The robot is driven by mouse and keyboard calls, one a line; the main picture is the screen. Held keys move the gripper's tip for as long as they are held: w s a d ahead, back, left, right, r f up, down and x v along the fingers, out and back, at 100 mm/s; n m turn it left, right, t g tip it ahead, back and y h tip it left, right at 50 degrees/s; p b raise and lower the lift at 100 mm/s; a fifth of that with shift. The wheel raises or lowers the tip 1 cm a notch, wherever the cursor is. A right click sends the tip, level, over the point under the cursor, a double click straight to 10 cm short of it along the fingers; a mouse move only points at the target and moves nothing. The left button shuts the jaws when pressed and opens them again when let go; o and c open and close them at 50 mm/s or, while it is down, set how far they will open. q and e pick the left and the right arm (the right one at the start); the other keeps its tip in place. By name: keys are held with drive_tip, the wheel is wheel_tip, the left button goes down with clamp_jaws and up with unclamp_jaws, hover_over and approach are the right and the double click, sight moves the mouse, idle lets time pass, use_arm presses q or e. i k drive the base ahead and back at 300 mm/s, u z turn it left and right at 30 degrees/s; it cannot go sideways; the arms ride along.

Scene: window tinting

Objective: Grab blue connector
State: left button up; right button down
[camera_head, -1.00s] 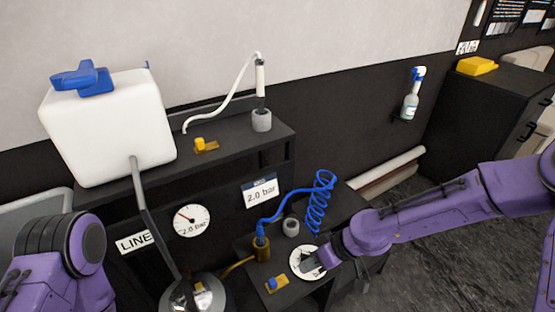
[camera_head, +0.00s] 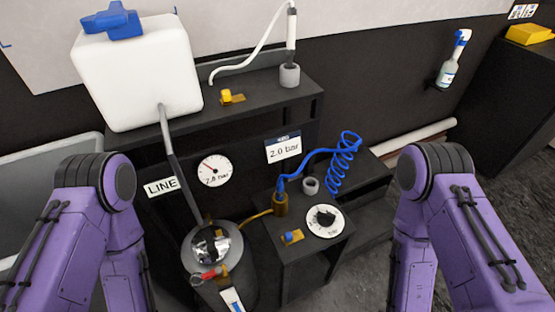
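The blue connector (camera_head: 281,185) is the small blue end of a coiled blue hose (camera_head: 345,160). It sits upright in the top of a brass fitting (camera_head: 281,205) on the low black stand, left of a grey cup holder (camera_head: 310,186). My left and right arms show as purple links at the lower left and lower right. Both grippers are out of view, so neither is seen near the connector.
A dial (camera_head: 325,220) and a blue knob on a brass plate (camera_head: 291,237) are on the stand. A shiny domed vessel with a red handle (camera_head: 208,274) stands to its left. A white tank (camera_head: 140,75) is on the shelf above, near a gauge (camera_head: 212,170).

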sight(280, 196)
drive_tip(key=k, duration=0.5)
drive_tip(key=z, duration=2.05)
drive_tip(key=i, duration=2.05)
drive_tip(key=u, duration=3.15)
drive_tip(key=i, duration=0.5)
drive_tip(key=z, duration=0.1)
